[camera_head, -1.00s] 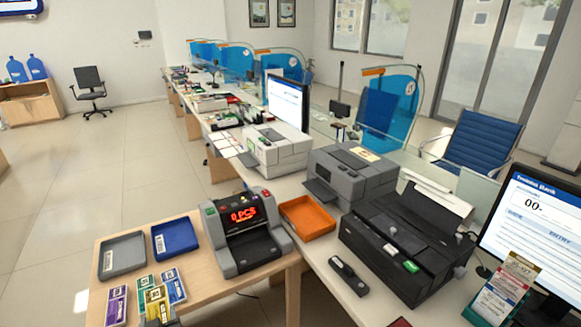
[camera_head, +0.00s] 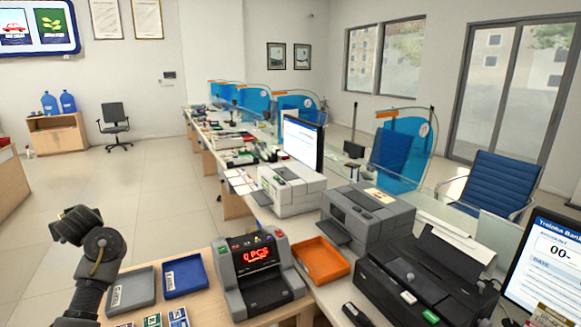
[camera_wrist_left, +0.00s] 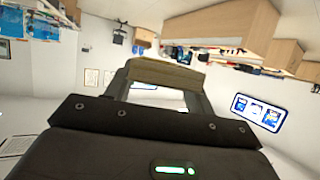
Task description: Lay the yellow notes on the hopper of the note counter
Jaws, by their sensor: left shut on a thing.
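My left gripper (camera_wrist_left: 160,86) is shut on a flat, pale yellow-tan bundle, which I take to be the yellow notes (camera_wrist_left: 165,73), held across its fingertips in the left wrist view. In the head view my left arm rises at the left side, above the floor beside the side table; the held bundle cannot be made out there. The note counter (camera_head: 257,275), grey and black with a red lit display, stands on the side table to the right of that arm. Its hopper is seen only at a slant. My right gripper is not in view.
A grey tray (camera_head: 132,292) and a blue tray (camera_head: 185,276) lie left of the counter. Green and blue note bundles (camera_head: 178,317) show at the bottom edge. An orange tray (camera_head: 320,262) and printers (camera_head: 368,222) stand to the right.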

